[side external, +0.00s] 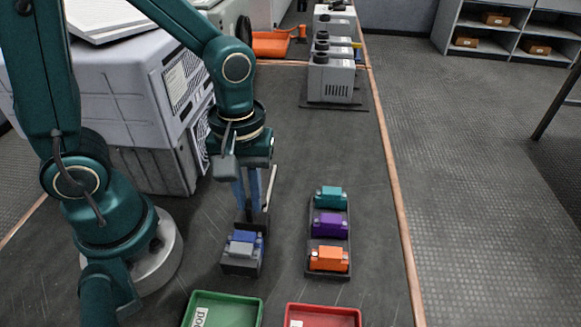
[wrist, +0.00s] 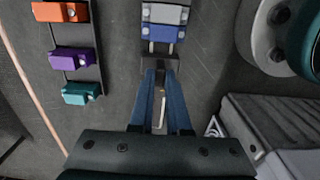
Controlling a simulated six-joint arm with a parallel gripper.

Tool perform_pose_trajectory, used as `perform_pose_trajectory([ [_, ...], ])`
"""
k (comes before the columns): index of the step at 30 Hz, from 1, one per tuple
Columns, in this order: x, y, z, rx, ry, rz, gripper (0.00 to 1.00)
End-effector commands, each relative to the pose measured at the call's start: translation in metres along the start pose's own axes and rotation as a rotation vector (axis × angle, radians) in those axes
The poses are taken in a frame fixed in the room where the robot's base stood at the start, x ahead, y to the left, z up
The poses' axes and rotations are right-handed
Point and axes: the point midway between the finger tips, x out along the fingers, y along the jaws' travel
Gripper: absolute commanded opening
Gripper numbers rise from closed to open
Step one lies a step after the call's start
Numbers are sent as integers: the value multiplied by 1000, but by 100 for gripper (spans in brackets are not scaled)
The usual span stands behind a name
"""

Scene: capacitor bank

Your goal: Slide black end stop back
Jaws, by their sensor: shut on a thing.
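The black end stop (side external: 251,222) is at the far end of the left rail, partly hidden by my gripper. In the wrist view the end stop (wrist: 160,63) shows just past my fingertips. My gripper (side external: 250,211) points down with its blue fingers shut on the end stop; its fingers also show in the wrist view (wrist: 160,74). A blue block (wrist: 163,34) and a grey block (wrist: 165,14) sit side by side on the same rail, with a small gap between the blue block and the end stop. In the side view the blue block (side external: 245,236) is nearer the end stop than the grey block (side external: 241,249).
A second rail to the right holds teal (side external: 329,194), purple (side external: 329,225) and orange (side external: 328,259) blocks. A green bin (side external: 222,312) and a red bin (side external: 321,317) stand at the front. A pale slanted bar (side external: 270,188) is beside my fingers. Bare table lies beyond the rails.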

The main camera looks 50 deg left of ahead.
Motion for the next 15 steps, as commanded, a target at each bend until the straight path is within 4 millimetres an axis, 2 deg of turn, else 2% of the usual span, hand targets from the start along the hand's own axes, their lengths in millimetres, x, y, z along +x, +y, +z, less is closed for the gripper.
perform_pose_trajectory([
  [15,0,0,-26,-2,2,2,0],
])
